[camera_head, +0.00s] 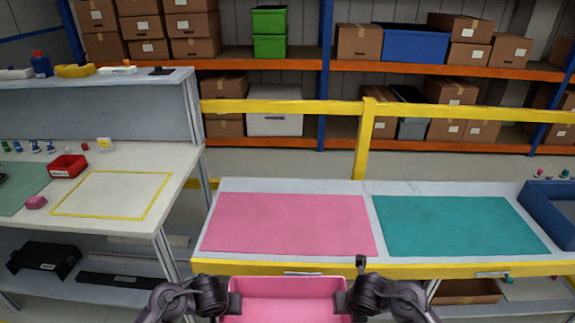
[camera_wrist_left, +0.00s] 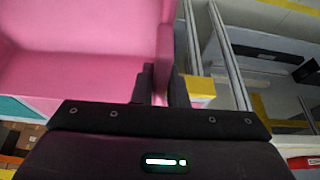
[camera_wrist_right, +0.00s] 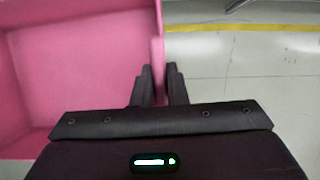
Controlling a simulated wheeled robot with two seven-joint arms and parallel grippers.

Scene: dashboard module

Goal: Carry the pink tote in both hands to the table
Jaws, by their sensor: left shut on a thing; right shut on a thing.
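The pink tote (camera_head: 288,288) is at the bottom middle of the head view, held between my two grippers in front of the table. My left gripper (camera_head: 232,302) is shut on the tote's left wall; the wrist view shows its fingers (camera_wrist_left: 158,88) around the wall of the tote (camera_wrist_left: 85,60). My right gripper (camera_head: 345,301) is shut on the right wall; its fingers (camera_wrist_right: 158,85) straddle the rim of the tote (camera_wrist_right: 80,60). The tote looks empty where its inside shows. The table (camera_head: 370,205) ahead carries a pink mat (camera_head: 290,223) and a teal mat (camera_head: 455,225).
Both mats are bare. A blue bin (camera_head: 552,210) stands at the table's right end. A yellow rail (camera_head: 365,140) runs behind the table. A workbench (camera_head: 120,205) with a red bin (camera_head: 68,166) stands at left. Shelves with boxes (camera_head: 470,55) fill the back.

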